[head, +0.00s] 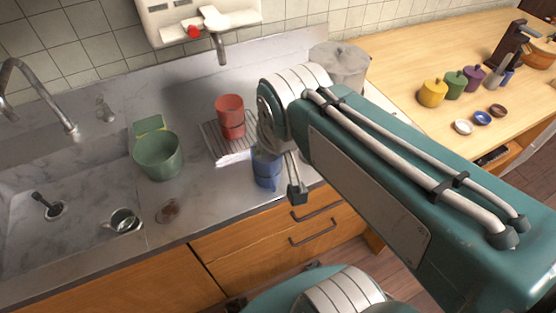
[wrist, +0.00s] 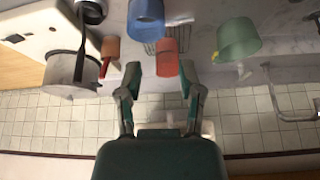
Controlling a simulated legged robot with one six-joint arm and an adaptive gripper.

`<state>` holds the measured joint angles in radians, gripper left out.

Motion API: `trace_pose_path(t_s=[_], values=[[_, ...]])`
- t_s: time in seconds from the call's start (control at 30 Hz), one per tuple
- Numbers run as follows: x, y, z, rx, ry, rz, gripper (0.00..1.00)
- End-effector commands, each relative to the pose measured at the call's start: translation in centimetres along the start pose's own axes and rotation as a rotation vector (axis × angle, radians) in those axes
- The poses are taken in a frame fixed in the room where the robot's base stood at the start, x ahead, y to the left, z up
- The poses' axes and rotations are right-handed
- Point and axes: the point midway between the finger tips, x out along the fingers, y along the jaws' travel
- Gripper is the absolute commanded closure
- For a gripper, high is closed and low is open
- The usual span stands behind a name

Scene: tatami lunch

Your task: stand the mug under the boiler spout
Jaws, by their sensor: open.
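The white boiler (head: 160,28) hangs on the tiled wall, its grey spout (head: 220,50) pointing down over the counter. A red cup-like vessel (head: 230,112) stands upright on a wire rack (head: 214,146) below and near the spout; it also shows in the wrist view (wrist: 167,62). A blue vessel (head: 266,170) stands in front of the rack, partly behind my arm. A small dark-rimmed mug (head: 124,218) with a side handle is by the sink edge. My gripper (wrist: 160,102) is open and empty, the red vessel just beyond its fingertips in the wrist view.
A green tub (head: 158,160) stands left of the rack, beside the sink (head: 85,215) and tap (head: 40,90). A grey lidded pot (head: 342,66) is at the back right. Colored jars (head: 432,94) and small dishes sit on the wooden counter.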

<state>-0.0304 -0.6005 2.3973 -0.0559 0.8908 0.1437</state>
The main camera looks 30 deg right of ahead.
Motion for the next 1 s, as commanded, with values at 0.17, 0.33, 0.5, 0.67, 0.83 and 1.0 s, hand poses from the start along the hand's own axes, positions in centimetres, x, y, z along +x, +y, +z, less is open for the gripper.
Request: trace_pose_path(t_s=[0.17, 0.33, 0.5, 0.67, 0.83, 1.0], values=[[-0.8, 0.3, 3.1, -0.061, 0.03, -0.026, 0.52], [-0.8, 0.3, 3.9, -0.082, 0.035, -0.032, 0.52], [-0.8, 0.3, 3.9, -0.082, 0.034, -0.032, 0.52], [-0.8, 0.3, 3.8, -0.081, 0.034, -0.032, 0.52], [-0.8, 0.3, 3.8, -0.081, 0.035, -0.032, 0.52], [-0.8, 0.3, 3.8, -0.081, 0.034, -0.031, 0.52]])
